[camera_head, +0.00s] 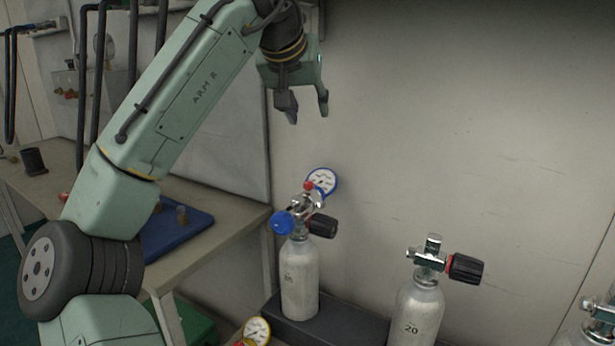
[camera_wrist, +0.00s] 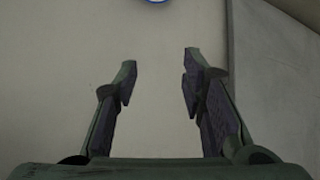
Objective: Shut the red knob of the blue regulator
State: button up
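The blue regulator (camera_head: 284,222) is mounted on the valve of a grey cylinder (camera_head: 299,278) in the head view. Its small red knob (camera_head: 308,186) sits at the top, beside a round white gauge with a blue rim (camera_head: 322,181). A black handwheel (camera_head: 323,226) sticks out to the right of the valve. My gripper (camera_head: 308,110) hangs above the regulator, apart from it, open and empty. In the wrist view my gripper's two fingers (camera_wrist: 160,78) stand apart with only wall between them. A bit of the blue gauge rim (camera_wrist: 155,1) shows at the top edge there.
A second cylinder (camera_head: 416,312) with a black handwheel (camera_head: 465,268) stands to the right, and part of another at the right edge. A yellow-rimmed gauge (camera_head: 257,331) is at the bottom. A workbench (camera_head: 237,225) with a blue tray (camera_head: 172,236) is at left. The wall is close behind the cylinders.

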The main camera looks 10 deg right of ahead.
aim_at(308, 182)
jog(key=s+a+f+n+g+y, duration=0.1)
jog(key=s+f+g+y, duration=0.2)
jog(key=s, duration=0.2)
jog(key=x, duration=1)
jog(key=shift+s+a+f+b, duration=0.15)
jog(key=shift+a+f+b, duration=0.05)
jog(key=shift+f+b, duration=0.15)
grip_shut()
